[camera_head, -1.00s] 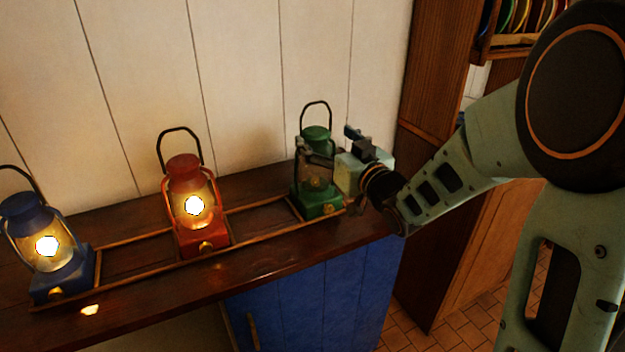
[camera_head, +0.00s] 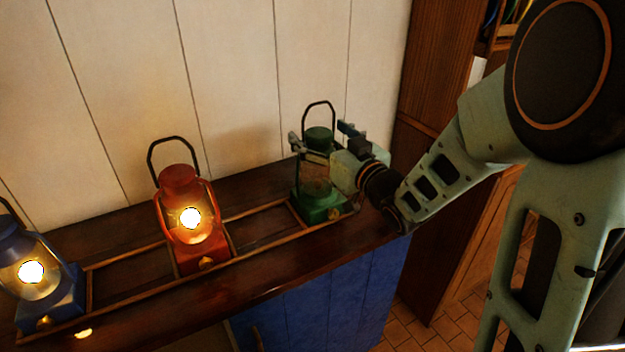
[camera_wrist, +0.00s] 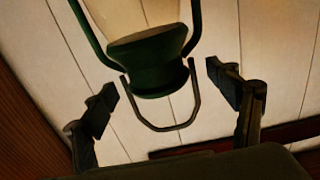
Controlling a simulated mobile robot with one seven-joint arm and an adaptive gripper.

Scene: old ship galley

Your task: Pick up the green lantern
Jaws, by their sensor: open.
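The green lantern (camera_head: 319,205) stands upright and unlit in the rack at the right end of the wooden counter, its dark wire handle raised above its cap. My gripper (camera_head: 312,150) is at the lantern's upper part, coming from the right, and partly covers it. In the wrist view the lantern's green cap (camera_wrist: 148,60) and its handle lie between the two spread fingers of my gripper (camera_wrist: 168,88), upside down in that picture. A gap shows between each finger and the cap. The gripper is open and holds nothing.
A lit red lantern (camera_head: 183,227) stands in the rack (camera_head: 128,257) in the middle. A lit blue lantern (camera_head: 40,277) stands at the left edge. A white plank wall (camera_head: 235,80) rises close behind. A blue cabinet (camera_head: 335,297) is below the counter (camera_head: 235,292).

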